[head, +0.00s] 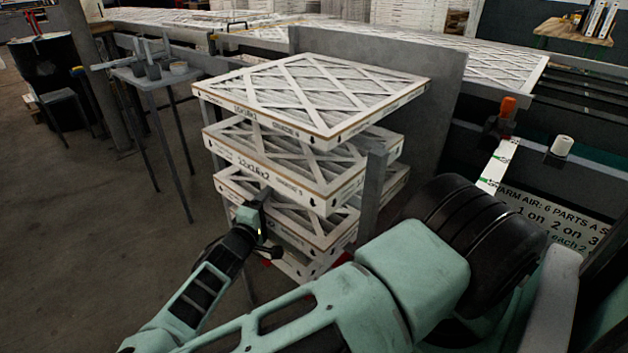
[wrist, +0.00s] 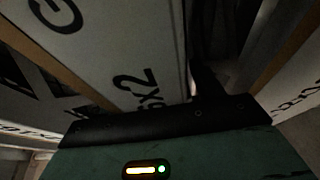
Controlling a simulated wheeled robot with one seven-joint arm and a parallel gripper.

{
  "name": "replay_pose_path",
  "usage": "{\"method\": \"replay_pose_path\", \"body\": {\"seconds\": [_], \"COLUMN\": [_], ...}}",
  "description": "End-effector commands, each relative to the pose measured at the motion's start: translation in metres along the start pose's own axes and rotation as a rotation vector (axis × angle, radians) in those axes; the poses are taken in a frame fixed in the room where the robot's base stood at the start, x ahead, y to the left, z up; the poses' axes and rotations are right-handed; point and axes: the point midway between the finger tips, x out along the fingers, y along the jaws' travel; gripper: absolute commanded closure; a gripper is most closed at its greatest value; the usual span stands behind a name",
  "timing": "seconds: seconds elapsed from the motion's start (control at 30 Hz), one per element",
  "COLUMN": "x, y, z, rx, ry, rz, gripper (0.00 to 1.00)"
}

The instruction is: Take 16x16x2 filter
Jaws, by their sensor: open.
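Several white cardboard-framed filters stand in a stacked rack: a top filter (head: 310,92), a second filter (head: 275,165) below it, a third filter (head: 318,235) and lower ones (head: 300,268) partly hidden by my arm. My gripper (head: 258,214) is open at the front left of the third filter and the lower ones. In the wrist view a white filter frame (wrist: 115,60) printed with a label ending "6x2" fills the view close before my gripper. Contact cannot be told.
A grey upright post (head: 374,190) stands at the rack's front right, and a grey panel (head: 445,85) behind it. A small grey table (head: 155,75) stands to the left. The floor (head: 90,250) at the left is clear.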

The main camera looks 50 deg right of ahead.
Motion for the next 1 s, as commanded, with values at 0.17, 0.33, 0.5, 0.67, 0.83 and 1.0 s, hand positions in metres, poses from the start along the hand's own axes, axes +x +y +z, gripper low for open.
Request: {"method": "replay_pose_path", "body": {"seconds": [0.17, 0.33, 0.5, 0.67, 0.83, 1.0], "x": [0.000, 0.000, -0.001, -0.001, -0.001, -0.019], "y": [0.000, 0.000, 0.001, 0.007, 0.025, 0.034], "z": [0.000, 0.000, 0.000, 0.000, 0.000, -0.008], "rx": [0.000, 0.000, 0.000, 0.001, 0.001, 0.002], "ry": [0.000, 0.000, 0.000, -0.001, 0.000, 0.005], "rz": [0.000, 0.001, 0.001, 0.001, 0.001, -0.003], "gripper": [0.70, 0.88, 0.88, 0.88, 0.88, 0.88]}}
